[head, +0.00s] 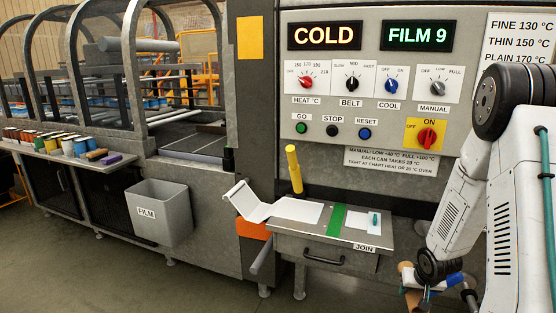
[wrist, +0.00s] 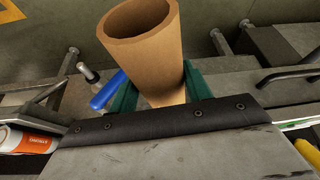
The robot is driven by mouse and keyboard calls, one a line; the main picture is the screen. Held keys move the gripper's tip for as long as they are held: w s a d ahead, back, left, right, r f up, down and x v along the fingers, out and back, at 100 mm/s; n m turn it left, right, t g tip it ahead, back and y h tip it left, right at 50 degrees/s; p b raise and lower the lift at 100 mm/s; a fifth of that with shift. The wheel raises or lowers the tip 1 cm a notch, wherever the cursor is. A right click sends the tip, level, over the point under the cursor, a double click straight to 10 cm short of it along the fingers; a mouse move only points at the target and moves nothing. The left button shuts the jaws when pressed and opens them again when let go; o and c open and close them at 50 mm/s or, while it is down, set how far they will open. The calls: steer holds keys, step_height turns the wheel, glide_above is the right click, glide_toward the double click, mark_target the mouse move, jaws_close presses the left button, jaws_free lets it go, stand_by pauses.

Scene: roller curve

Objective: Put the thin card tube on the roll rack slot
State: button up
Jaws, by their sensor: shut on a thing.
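A brown, hollow card tube (wrist: 143,40) stands in my gripper (wrist: 160,90) in the wrist view, its open end toward the camera. The green fingers are shut on it from both sides. I cannot make out a roll rack slot for certain in either view.
A grey bench marked JOIN (head: 350,250) stands left of my gripper, with a yellow post (head: 294,168) behind it. A FILM bin (head: 160,212) hangs on the machine. Several coloured rolls stand on a ledge (head: 85,160) at left. The floor in front is clear.

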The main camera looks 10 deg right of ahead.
steer(key=w+a+r+n+y, duration=0.1)
steer(key=w+a+n, duration=0.1)
steer(key=a, duration=1.1)
steer(key=w+a+r+n, duration=0.2)
steer(key=w+a, duration=0.3)
steer(key=a, duration=0.8)
steer(key=shift+w+a+n+y, duration=0.15)
steer(key=shift+a+n+y, duration=0.15)
steer(key=shift+n+y, duration=0.1)
